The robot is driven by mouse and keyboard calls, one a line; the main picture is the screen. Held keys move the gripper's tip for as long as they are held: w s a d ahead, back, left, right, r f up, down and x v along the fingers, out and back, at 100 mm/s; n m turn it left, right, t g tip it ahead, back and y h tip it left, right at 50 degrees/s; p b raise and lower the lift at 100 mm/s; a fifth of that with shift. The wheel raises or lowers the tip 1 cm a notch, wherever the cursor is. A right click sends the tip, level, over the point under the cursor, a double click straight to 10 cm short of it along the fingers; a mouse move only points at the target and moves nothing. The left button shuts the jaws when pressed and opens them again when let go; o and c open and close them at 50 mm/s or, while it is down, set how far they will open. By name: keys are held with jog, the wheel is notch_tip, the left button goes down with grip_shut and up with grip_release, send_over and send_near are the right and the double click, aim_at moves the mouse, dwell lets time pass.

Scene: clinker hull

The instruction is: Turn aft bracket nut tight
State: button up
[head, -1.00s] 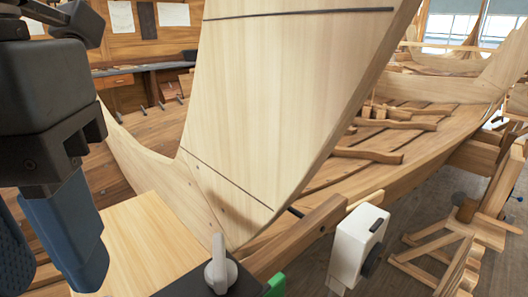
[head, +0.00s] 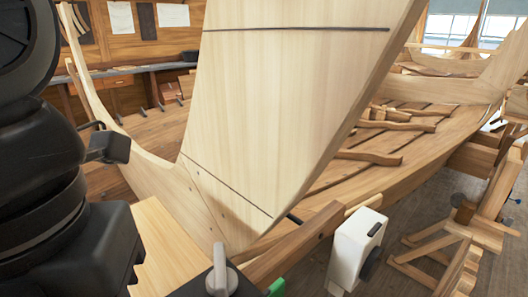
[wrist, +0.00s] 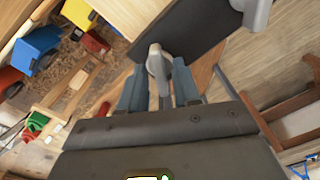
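In the wrist view, a grey winged nut (wrist: 156,62) stands at the edge of a dark bracket plate (wrist: 188,24). My gripper (wrist: 158,82) points at it with two blue fingers apart, one on each side of the nut's wing. Gaps show between wing and fingers, so the gripper looks open. A second grey nut (wrist: 257,12) sits farther along the plate at the top right. In the head view, one grey nut (head: 221,272) stands on the dark plate (head: 190,290) at the bottom. My gripper's fingers are out of that view. Which nut is aft is not clear.
A pale plank (head: 285,110) rises above the bracket, with the clinker hull (head: 350,170) behind. A white box-shaped device (head: 355,247) is fixed right of the bracket. Blue (wrist: 36,45) and yellow bins lie left in the wrist view. A wooden trestle (head: 455,255) stands right.

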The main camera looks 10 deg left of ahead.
grip_shut()
jog(key=shift+f+b, duration=0.1)
jog(key=shift+b, duration=0.25)
jog(key=shift+f+m+b, duration=0.15)
jog(key=shift+m+b, duration=0.45)
jog(key=shift+b, duration=0.25)
jog(key=m+b, duration=0.2)
jog(key=b, duration=0.1)
jog(key=shift+f, duration=0.1)
jog(key=m+b, duration=0.2)
jog(key=b, duration=0.1)
jog(key=shift+m, duration=0.3)
jog(key=shift+r+m+b, duration=0.2)
jog(key=shift+m+b, duration=0.4)
jog(key=shift+m, duration=0.1)
jog(key=shift+r+m+b, duration=0.15)
jog(key=shift+m+b, duration=0.45)
jog(key=shift+m, duration=0.1)
jog(key=shift+o, duration=0.8)
grip_release()
